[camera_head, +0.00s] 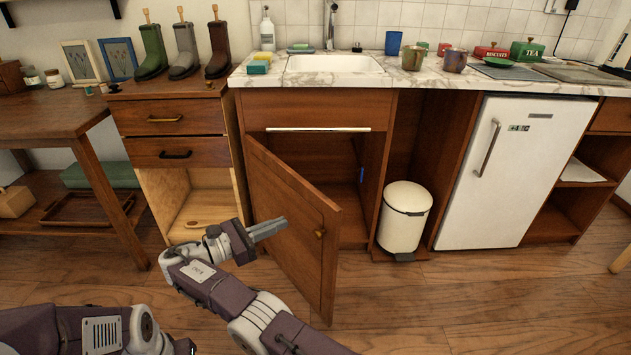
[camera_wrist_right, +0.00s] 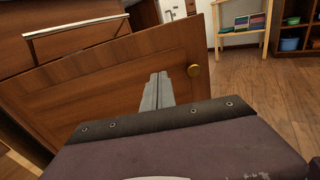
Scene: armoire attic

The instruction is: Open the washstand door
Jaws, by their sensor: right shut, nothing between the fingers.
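The washstand (camera_head: 330,103) is a brown wooden cabinet under the marble counter. Its door (camera_head: 285,205) stands partly open, hinged on the left, with its free edge swung out toward me. A small brass knob (camera_head: 320,233) is near that free edge; it also shows in the wrist view (camera_wrist_right: 194,70). The dark interior (camera_head: 340,190) shows right of the door. My right gripper (camera_head: 284,224) is shut and empty, in front of the door's outer face, left of the knob. I cannot tell whether the fingertips touch the door. My left gripper is out of view; only the left arm shows.
A white bin (camera_head: 404,215) stands right of the opening, beside a white fridge (camera_head: 515,170). A drawer unit (camera_head: 172,135) stands to the left, with an open wooden compartment (camera_head: 205,205) below. The wooden floor (camera_head: 450,300) at the front right is clear.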

